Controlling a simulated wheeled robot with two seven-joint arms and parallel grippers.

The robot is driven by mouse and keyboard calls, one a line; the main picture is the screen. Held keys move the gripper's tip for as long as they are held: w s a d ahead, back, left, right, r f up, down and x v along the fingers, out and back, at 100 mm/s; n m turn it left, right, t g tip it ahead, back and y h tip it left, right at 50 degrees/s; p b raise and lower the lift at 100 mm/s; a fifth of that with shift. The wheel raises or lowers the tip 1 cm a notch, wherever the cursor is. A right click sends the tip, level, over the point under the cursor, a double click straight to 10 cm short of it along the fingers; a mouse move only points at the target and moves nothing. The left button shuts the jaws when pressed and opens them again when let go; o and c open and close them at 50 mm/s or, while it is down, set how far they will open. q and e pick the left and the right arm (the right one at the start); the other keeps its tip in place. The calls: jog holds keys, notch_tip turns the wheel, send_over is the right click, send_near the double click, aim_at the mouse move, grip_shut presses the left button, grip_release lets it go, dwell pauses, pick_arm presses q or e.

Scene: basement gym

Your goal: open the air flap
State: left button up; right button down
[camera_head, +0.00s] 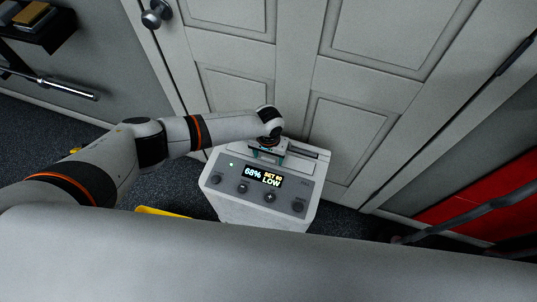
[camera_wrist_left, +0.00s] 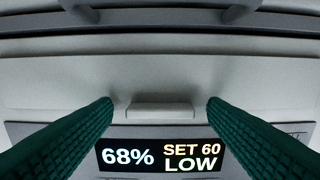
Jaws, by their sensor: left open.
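A white dehumidifier (camera_head: 262,200) stands on the floor in front of the door, its lit display (camera_head: 262,176) reading 68%, SET 60, LOW. The air flap (camera_wrist_left: 160,72) is the pale panel behind the display in the left wrist view; it seems to lie flat. Its small raised grip (camera_wrist_left: 161,111) sits at its near edge, just above the display. My left gripper (camera_head: 268,151) is over the top of the dehumidifier and hides part of the flap. In the left wrist view its green fingers (camera_wrist_left: 161,103) are open, one on each side of the grip; contact cannot be told.
Several knobs (camera_head: 270,197) line the front of the control panel. A panelled door (camera_head: 345,120) rises close behind the dehumidifier. A wall shelf and metal bar (camera_head: 65,88) are at the left. A yellow object (camera_head: 160,212) lies on the dark floor, and red equipment (camera_head: 490,200) is at the right.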

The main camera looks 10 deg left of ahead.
pick_arm(q)
jog(key=c, duration=1)
jog(key=shift+w+b, duration=0.2)
jog(key=shift+b, duration=0.15)
jog(key=g+b, duration=0.2)
jog(key=b, duration=0.1)
jog(key=w+g+b, duration=0.1)
jog(key=shift+w+d+r+g+y+b, duration=0.1)
jog(key=shift+d+r+g+y+b, duration=0.05)
jog(key=shift+r+g+y+b, duration=0.2)
jog(key=shift+r+g+b, duration=0.2)
jog(key=shift+g+b, duration=0.05)
jog(key=shift+b, duration=0.05)
jog(key=shift+r, duration=0.1)
jog(key=o, duration=1)
